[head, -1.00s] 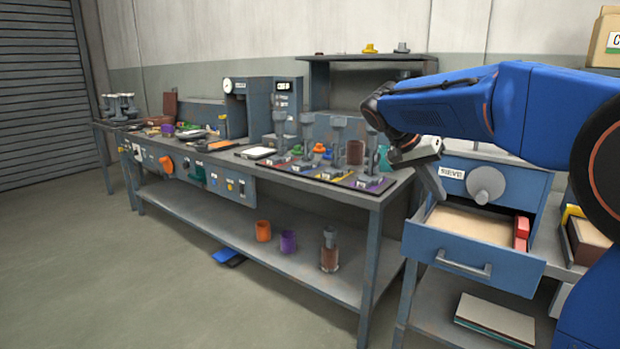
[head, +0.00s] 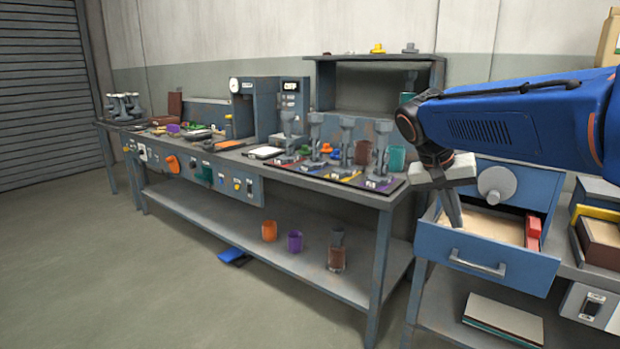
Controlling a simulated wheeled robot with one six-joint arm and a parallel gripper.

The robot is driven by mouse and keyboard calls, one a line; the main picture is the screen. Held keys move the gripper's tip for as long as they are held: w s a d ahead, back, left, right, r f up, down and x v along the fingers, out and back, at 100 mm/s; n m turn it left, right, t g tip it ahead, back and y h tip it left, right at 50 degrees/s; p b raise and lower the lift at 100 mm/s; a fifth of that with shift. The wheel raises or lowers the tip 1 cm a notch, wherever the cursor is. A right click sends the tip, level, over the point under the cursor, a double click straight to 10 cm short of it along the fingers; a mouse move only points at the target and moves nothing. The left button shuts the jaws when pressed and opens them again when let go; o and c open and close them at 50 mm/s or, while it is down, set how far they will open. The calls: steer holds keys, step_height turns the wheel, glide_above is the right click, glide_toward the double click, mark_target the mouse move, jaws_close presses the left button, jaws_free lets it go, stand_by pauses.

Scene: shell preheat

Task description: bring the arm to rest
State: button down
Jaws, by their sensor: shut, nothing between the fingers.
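My blue arm (head: 520,120) reaches in from the right edge of the head view, roughly level. My grey gripper (head: 453,208) hangs from its dark wrist and points down, in front of the blue drawer cabinet. Its fingers are together with nothing between them. It appears above the left part of the open drawer (head: 480,262); whether it touches the drawer cannot be told. The arm hides part of the cabinet's upper front and the wall behind.
The long workbench (head: 350,194) stands left of the gripper, with several grey upright tools on a dark mat. A red block (head: 533,230) lies in the drawer's right side. A brown box (head: 598,245) stands at right. Open floor lies front left.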

steer(key=s+a+f+n+t+y, duration=0.1)
steer(key=s+a+f+n+y, duration=0.1)
steer(key=s+f, duration=0.6)
steer(key=s+a+f+n+t+y, duration=0.1)
steer(key=s+f+n+t+y, duration=0.1)
steer(key=s+f, duration=0.6)
steer(key=s+n+y, duration=0.1)
steer(key=s+n, duration=0.1)
steer(key=s, duration=0.5)
steer(key=shift+s+a+t, duration=0.3)
steer(key=shift+s+a, duration=0.1)
stand_by(0.6)
